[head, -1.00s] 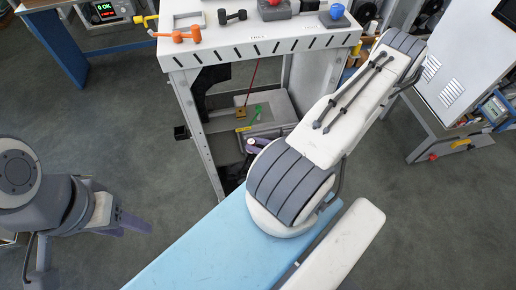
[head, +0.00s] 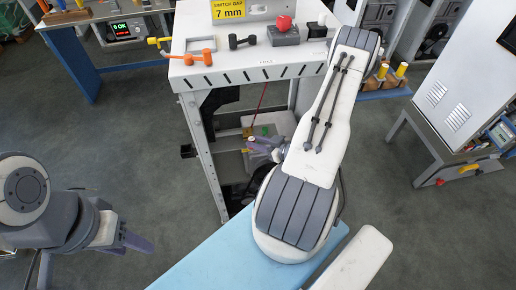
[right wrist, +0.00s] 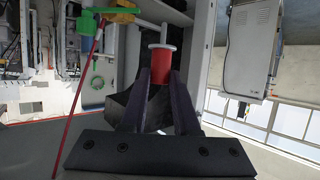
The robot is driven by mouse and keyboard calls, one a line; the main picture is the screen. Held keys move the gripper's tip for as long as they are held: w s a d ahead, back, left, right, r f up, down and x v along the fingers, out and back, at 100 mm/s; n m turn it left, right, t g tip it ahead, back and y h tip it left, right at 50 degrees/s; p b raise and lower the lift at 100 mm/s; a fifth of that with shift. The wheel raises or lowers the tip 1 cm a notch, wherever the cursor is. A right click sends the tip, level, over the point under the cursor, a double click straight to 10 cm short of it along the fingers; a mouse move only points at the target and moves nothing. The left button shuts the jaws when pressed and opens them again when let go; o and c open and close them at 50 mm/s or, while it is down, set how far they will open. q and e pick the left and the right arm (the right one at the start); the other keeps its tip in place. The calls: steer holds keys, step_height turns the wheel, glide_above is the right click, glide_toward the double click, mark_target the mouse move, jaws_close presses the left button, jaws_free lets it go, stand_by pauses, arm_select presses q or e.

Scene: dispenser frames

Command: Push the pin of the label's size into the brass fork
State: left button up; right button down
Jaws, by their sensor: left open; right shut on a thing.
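A yellow label (head: 229,10) reading "SWITCH GAP 7 mm" stands at the back of the white bench in the head view. My right gripper (head: 259,146) is at the lower level of the bench frame, partly hidden by my arm. In the right wrist view its fingers (right wrist: 160,82) are shut on a red-handled pin (right wrist: 161,62), whose pale shank points away from me. A small brass-coloured piece (head: 247,132) sits near the gripper; I cannot tell its fork shape or whether the pin touches it. My left gripper (head: 124,243) is open and empty at the lower left.
The white bench top (head: 250,62) carries an orange tool (head: 193,57), a black tool (head: 242,42) and a red-knobbed grey block (head: 285,36). A red cord (head: 262,96) hangs inside the frame. Bench legs (head: 204,155) stand close to my right arm. A grey cabinet is at the right.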

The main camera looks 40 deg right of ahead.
steer(key=shift+w+d+f+b, duration=0.1)
steer(key=shift+w+d+b, duration=0.25)
steer(key=shift+w+d, duration=1)
steer(key=shift+w+d+f+b, duration=0.1)
steer(key=shift+w+d+b, duration=0.4)
steer(key=shift+w, duration=1.45)
steer(key=shift+w+d+f+b, duration=0.1)
steer(key=shift+w+d+b, duration=0.05)
steer(key=shift+w+d, duration=1.25)
steer(key=shift+w+a+f+b, duration=0.25)
steer(key=shift+w+f+b, duration=0.05)
steer(key=shift+f+b, duration=0.25)
steer(key=shift+f+b, duration=1.55)
steer(key=shift+f, duration=0.3)
steer(key=c, duration=0.6)
jaws_free()
steer(key=shift+r, duration=0.1)
steer(key=b+v, duration=0.1)
steer(key=v, duration=0.9)
steer(key=shift+s+r, duration=0.15)
steer(key=shift+s, duration=0.1)
steer(key=shift+w, duration=0.15)
